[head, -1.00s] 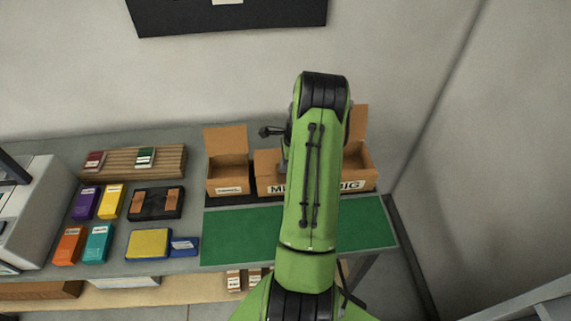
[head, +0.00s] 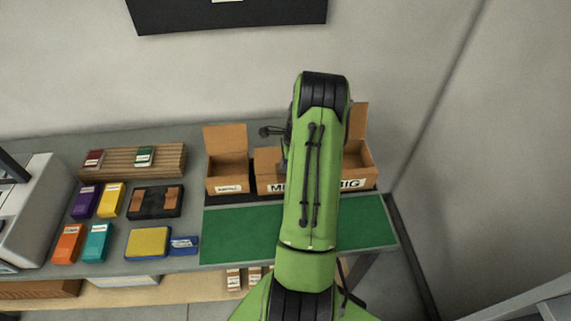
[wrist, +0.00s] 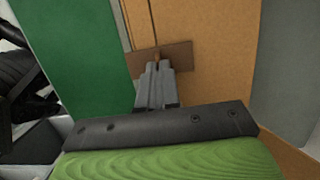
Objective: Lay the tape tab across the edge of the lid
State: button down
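The tape tab (wrist: 180,54) is a flat darker-brown rectangle in the wrist view. It lies crosswise at my fingertips, over cardboard with a dark seam. My gripper (wrist: 157,68) has its grey fingers close together on a small upright part of the tab. Whether the tab touches the cardboard is unclear. A broad cardboard surface (wrist: 222,55) fills the right of the wrist view; I cannot tell whether it is the lid.
A smaller open box (head: 227,178) stands left of the large one. A green mat (head: 245,232) lies in front, mostly clear. Further left are a black tray (head: 155,213) with two brown pieces, a yellow pad (head: 148,243) and several coloured boxes. The wall is behind.

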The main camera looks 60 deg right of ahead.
dwell(0.3)
jog(key=c, duration=1.3)
grip_release()
jog(key=p+v, duration=0.1)
jog(key=v, duration=0.1)
jog(key=p+v, duration=0.2)
jog(key=w+a+p+v, duration=0.1)
jog(key=p+v, duration=0.1)
jog(key=v, duration=0.1)
jog(key=shift+r, duration=0.15)
